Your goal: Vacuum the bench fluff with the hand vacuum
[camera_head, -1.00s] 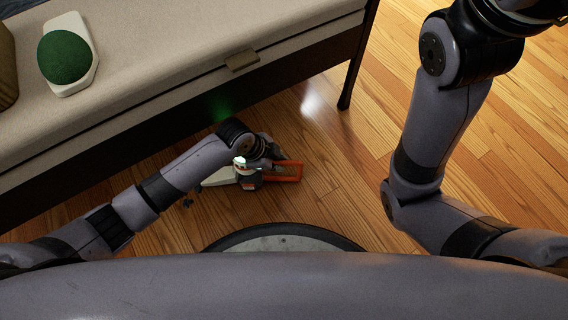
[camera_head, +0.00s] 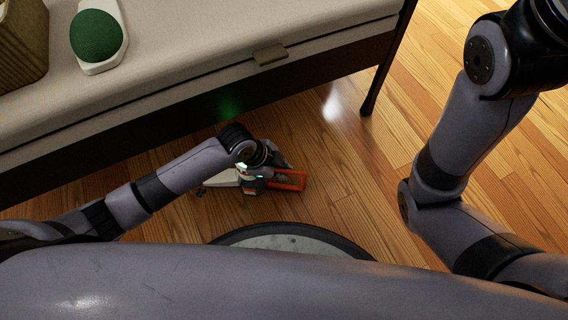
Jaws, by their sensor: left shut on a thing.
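The hand vacuum shows beside my left gripper, with a pale nozzle (camera_head: 222,179) pointing left and an orange handle loop (camera_head: 291,181) on the right. My left gripper (camera_head: 256,172) is shut on it, low in front of the bench and above the wooden floor. The wrist partly hides the vacuum, and the fingertips are hard to make out. The bench (camera_head: 190,65) has a beige cushioned top and a dark lower side. I cannot make out any fluff on it. My right arm rises at the right; its gripper is outside the picture.
On the bench lie a dark green rounded thing (camera_head: 96,36) on a white base and a brown woven basket (camera_head: 22,45) at the left edge. A fabric tab (camera_head: 270,54) hangs at the bench's front edge. The wooden floor (camera_head: 430,120) right of the bench leg is clear.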

